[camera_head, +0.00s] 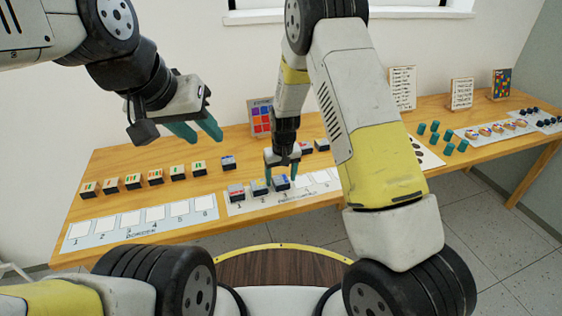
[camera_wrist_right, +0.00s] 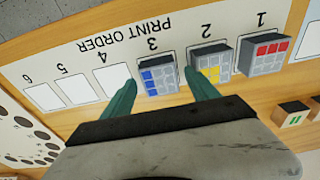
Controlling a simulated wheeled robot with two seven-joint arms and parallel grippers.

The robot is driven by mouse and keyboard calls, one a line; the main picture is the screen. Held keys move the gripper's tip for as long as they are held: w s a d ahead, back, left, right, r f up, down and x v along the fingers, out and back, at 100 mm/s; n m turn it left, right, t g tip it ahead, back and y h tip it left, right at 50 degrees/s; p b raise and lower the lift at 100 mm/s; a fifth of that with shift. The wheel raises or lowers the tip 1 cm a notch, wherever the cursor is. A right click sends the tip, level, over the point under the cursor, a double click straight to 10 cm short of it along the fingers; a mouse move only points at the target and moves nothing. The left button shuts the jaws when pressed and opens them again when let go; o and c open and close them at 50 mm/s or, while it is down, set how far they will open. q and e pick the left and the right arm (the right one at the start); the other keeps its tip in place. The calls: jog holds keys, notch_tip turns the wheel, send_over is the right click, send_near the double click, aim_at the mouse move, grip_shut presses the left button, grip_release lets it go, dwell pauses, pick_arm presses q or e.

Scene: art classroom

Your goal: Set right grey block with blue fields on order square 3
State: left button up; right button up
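The grey block with blue fields (camera_wrist_right: 159,79) sits on order square 3 of the print order sheet (camera_wrist_right: 105,50) in the right wrist view; it also shows in the head view (camera_head: 281,184). My right gripper (camera_wrist_right: 160,78) has its two teal fingers on either side of this block, with small gaps between fingers and block; in the head view the gripper (camera_head: 281,178) points down over it. Blocks with yellow fields (camera_wrist_right: 209,70) and red fields (camera_wrist_right: 263,54) stand on squares 2 and 1. My left gripper (camera_head: 203,133) is open and empty, above the table at left.
Squares 4, 5 and 6 (camera_wrist_right: 76,89) are bare. The border sheet (camera_head: 140,222) with empty squares lies at left, with several striped blocks (camera_head: 155,177) behind it. Another block (camera_head: 228,162) and a colour chart (camera_head: 262,117) stand further back. Teal cylinders (camera_head: 447,149) stand at right.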

notch_tip(320, 180, up, 12)
jog(key=s, duration=0.1)
notch_tip(320, 180, up, 17)
jog(key=m+t+y, duration=0.2)
send_over(283, 183)
jog(key=s+d, duration=0.8)
jog(key=s, duration=0.2)
jog(key=s+d+r+t, duration=0.1)
jog(key=s+d+r, duration=0.1)
jog(key=s, duration=0.5)
jog(key=s+d+r+m+t, duration=0.1)
jog(key=s+d+r, duration=0.2)
jog(key=s, duration=0.5)
jog(key=shift+d+r+t, duration=0.25)
jog(key=shift+r+t, duration=0.1)
jog(key=shift+t, duration=0.05)
